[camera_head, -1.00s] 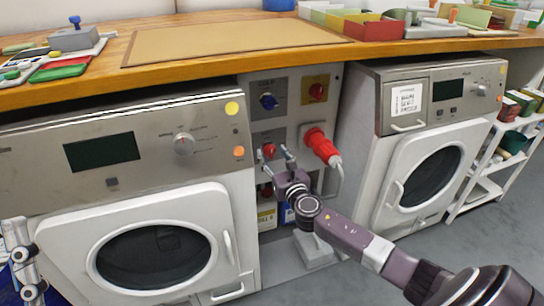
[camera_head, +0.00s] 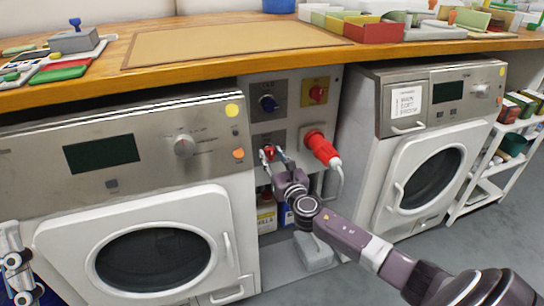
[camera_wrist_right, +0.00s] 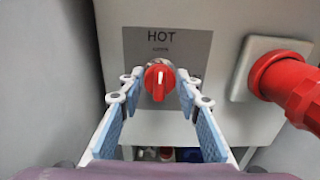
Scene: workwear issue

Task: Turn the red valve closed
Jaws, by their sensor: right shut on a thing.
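The red valve (camera_head: 268,152) is a round red knob on the grey panel between the two machines. In the right wrist view the red valve (camera_wrist_right: 158,82) sits below the word HOT, its white pointer mark standing about upright. My right gripper (camera_head: 275,157) reaches it from the front and below. In the wrist view the fingers of my right gripper (camera_wrist_right: 160,92) stand on both sides of the knob, shut on it. Part of my left gripper (camera_head: 14,262) shows at the left edge; its fingertips are not clear.
A large red plug (camera_head: 322,148) with a white cable sticks out close to the right of the valve. Washing machines (camera_head: 150,215) (camera_head: 425,175) flank the panel; bottles stand below.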

